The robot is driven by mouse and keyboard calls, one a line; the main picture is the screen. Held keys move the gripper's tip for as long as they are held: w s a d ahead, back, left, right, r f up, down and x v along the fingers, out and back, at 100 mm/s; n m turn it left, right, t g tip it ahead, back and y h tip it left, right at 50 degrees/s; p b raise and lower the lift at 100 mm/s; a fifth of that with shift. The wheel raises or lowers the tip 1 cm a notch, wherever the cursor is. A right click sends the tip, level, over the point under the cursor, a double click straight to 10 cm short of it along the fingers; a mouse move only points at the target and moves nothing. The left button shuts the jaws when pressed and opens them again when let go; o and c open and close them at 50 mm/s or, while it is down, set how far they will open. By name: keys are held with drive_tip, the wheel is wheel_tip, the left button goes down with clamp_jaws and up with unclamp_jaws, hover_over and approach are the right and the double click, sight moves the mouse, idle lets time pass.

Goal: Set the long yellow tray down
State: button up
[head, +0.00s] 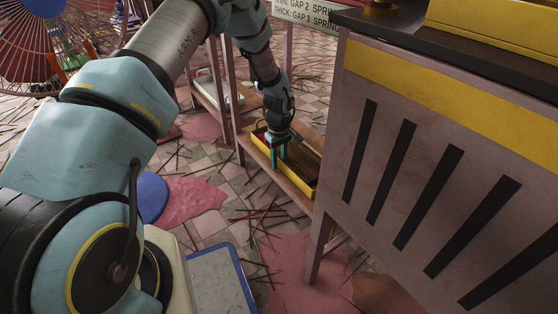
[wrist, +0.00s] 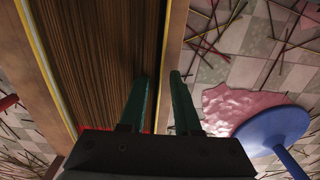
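The long yellow tray (head: 312,188) rests on a low wooden bench in the head view. In the wrist view its thin yellow wall (wrist: 42,57) runs along the left, and dark brown sticks (wrist: 105,50) lie lengthwise inside it. My gripper (head: 280,160) points down at the tray's near long side. In the wrist view my gripper's two teal fingers (wrist: 160,76) stand apart, one over the tray's inside and one outside its right wall. That wall runs between them with a visible gap.
The wooden bench (head: 245,141) extends around the tray. A large slatted cabinet (head: 425,170) stands close on the right. A blue round stool (head: 152,197), a pink patch and scattered sticks are on the checkered floor. A sign (head: 305,12) hangs behind.

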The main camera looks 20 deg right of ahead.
drive_tip(key=shift+r, duration=0.1)
wheel_tip(320, 180, up, 12)
drive_tip(key=p, duration=0.5)
drive_tip(key=w+a+r, duration=0.2)
drive_tip(key=a+r, duration=0.6)
drive_tip(key=a, duration=0.2)
drive_tip(key=s+a+r+m, duration=0.1)
drive_tip(key=s+a+r, duration=0.3)
drive_tip(key=a, duration=0.4)
drive_tip(key=s+a+r+m+t, duration=0.1)
drive_tip(key=s+a+r, duration=0.3)
drive_tip(key=a, duration=0.5)
drive_tip(key=s+a+r+m, duration=0.1)
drive_tip(key=s+a+r, duration=0.3)
drive_tip(key=a, duration=0.5)
drive_tip(key=shift+s+r+t, duration=0.3)
drive_tip(key=shift+s+r, duration=0.1)
